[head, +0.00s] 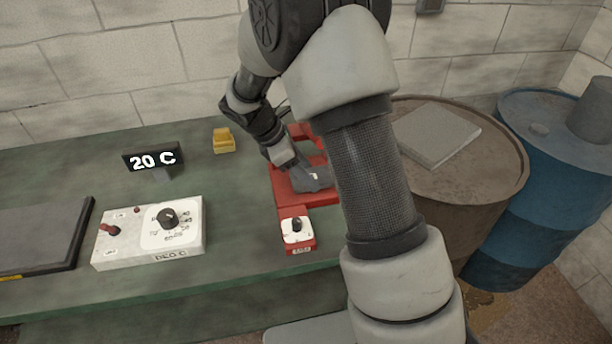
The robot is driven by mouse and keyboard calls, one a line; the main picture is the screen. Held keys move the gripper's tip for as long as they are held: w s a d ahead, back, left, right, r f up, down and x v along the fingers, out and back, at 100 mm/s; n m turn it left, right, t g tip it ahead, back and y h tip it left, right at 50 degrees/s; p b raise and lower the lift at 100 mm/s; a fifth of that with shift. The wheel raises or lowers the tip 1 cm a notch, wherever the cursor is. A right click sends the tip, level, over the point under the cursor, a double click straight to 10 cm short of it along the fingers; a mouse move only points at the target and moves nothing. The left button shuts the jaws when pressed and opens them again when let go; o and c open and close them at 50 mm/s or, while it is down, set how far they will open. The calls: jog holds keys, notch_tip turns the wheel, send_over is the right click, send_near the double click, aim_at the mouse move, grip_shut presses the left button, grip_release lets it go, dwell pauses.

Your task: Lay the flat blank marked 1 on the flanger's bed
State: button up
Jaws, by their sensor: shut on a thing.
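The flanger is a red machine (292,200) on the green bench, with a white dial plate (297,229) at its front. A flat grey blank (318,182) with a small white mark, too small to read, is over its red bed. My gripper (291,166) reaches down from the upper left and is shut on the blank's left part. I cannot tell whether the blank touches the bed or is just above it. My arm hides the right side of the flanger and perhaps part of the blank.
A white control box (150,232) with a knob, a black display (154,160) reading 20 C and a yellow block (224,140) stand left of the flanger. A dark plate (40,233) lies far left. A brown drum (500,160) and blue drum (565,180) stand right.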

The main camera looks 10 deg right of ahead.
jog(key=shift+a+f, duration=0.1)
jog(key=shift+f, duration=0.75)
jog(key=shift+f, duration=0.1)
jog(key=o, duration=1.2)
jog(key=shift+f, duration=0.1)
jog(key=shift+o, duration=0.2)
jog(key=v, duration=1.2)
jog(key=s+d+r+m+t+y, duration=0.1)
jog(key=s+d+r+m+y, duration=0.3)
jog(key=s+r+m, duration=0.6)
jog(key=s+d+r+m+t+y, duration=0.1)
jog(key=s+r+m+t, duration=0.1)
jog(key=s+m, duration=0.2)
jog(key=s+d+r+m+t+y, duration=0.1)
jog(key=s+m, duration=0.3)
jog(key=s, duration=0.5)
jog(key=shift+s+r+t+p, duration=0.35)
jog(key=shift+r+t+p, duration=0.1)
jog(key=shift+t, duration=0.25)
